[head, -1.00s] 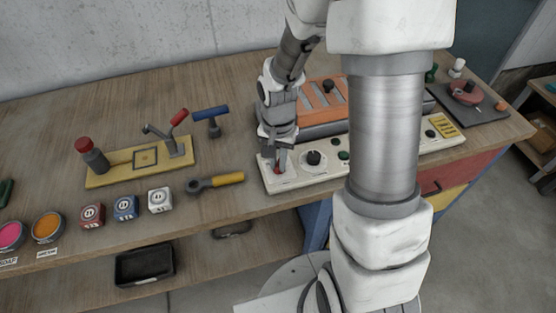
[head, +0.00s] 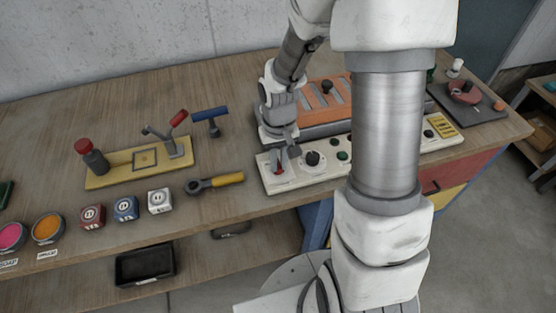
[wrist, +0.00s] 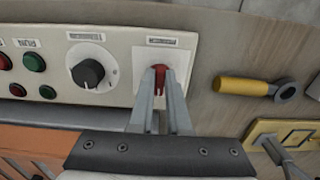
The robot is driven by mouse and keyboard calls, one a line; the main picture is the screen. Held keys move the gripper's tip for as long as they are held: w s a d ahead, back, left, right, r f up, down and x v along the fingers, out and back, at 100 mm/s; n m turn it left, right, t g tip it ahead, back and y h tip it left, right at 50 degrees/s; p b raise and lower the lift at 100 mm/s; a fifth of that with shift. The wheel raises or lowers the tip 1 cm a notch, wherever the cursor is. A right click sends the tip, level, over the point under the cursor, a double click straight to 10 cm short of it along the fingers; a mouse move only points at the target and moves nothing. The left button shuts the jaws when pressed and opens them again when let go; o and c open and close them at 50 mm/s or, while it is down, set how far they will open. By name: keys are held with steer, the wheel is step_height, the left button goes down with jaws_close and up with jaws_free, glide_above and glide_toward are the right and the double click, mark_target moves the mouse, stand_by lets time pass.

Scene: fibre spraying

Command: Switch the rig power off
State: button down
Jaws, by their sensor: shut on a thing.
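The rig's cream control panel (head: 325,163) lies along the front of the bench. At its left end is a red switch handle on a white plate; the red handle (wrist: 159,79) shows in the wrist view between my fingertips. My gripper (head: 279,163) is over that left end, its fingers shut on the red handle. The fingers hide part of the handle. The labels on the plate are too small to read.
Next to the switch is a black rotary knob (wrist: 88,73), with green and red buttons beyond it. A yellow-handled wrench (head: 215,182) lies left of the panel. An orange-topped unit (head: 325,97) stands behind.

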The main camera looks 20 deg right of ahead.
mark_target(280, 165)
steer(key=n, duration=0.3)
steer(key=shift+d+r+n+p, duration=0.1)
steer(key=shift+n+p, duration=0.2)
steer(key=shift+p, duration=0.1)
steer(key=shift+w+d+n+p, duration=0.1)
steer(key=shift+n+p, duration=0.35)
steer(key=shift+n, duration=1.35)
steer(key=c, duration=0.9)
jaws_free()
step_height(280, 165, up, 17)
steer(key=shift+r+p, duration=0.15)
steer(key=shift+p, duration=1)
